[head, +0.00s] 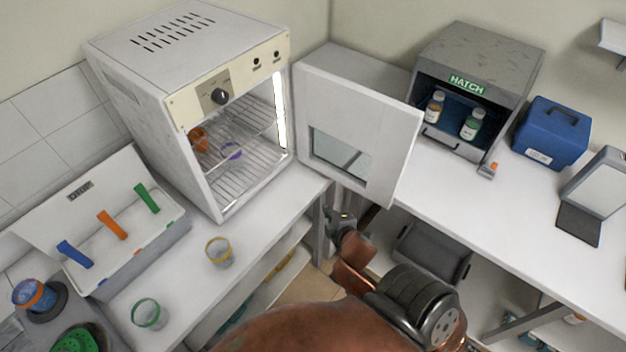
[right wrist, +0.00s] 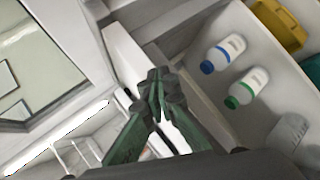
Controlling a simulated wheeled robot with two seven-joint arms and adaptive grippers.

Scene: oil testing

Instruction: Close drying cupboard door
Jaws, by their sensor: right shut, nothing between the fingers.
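The drying cupboard (head: 131,72) is a white box with a vented top and a cream control panel, standing on the left counter. Its door (head: 388,125) stands wide open to the right, with a small window in its lower part. Inside on wire racks are an orange-rimmed and a purple-rimmed beaker. My right gripper (head: 340,220) is below the door's lower edge, near the counter's corner; its fingers also show closed and empty in the right wrist view (right wrist: 158,85). I cannot tell whether it touches the door. My left gripper is not in view.
A yellow-rimmed beaker (head: 219,251) and a green-rimmed beaker (head: 148,314) stand on the left counter beside a drip box (head: 150,250). The hatch box (head: 490,50), a blue case (head: 551,132) and a tilted panel (head: 598,185) occupy the right counter.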

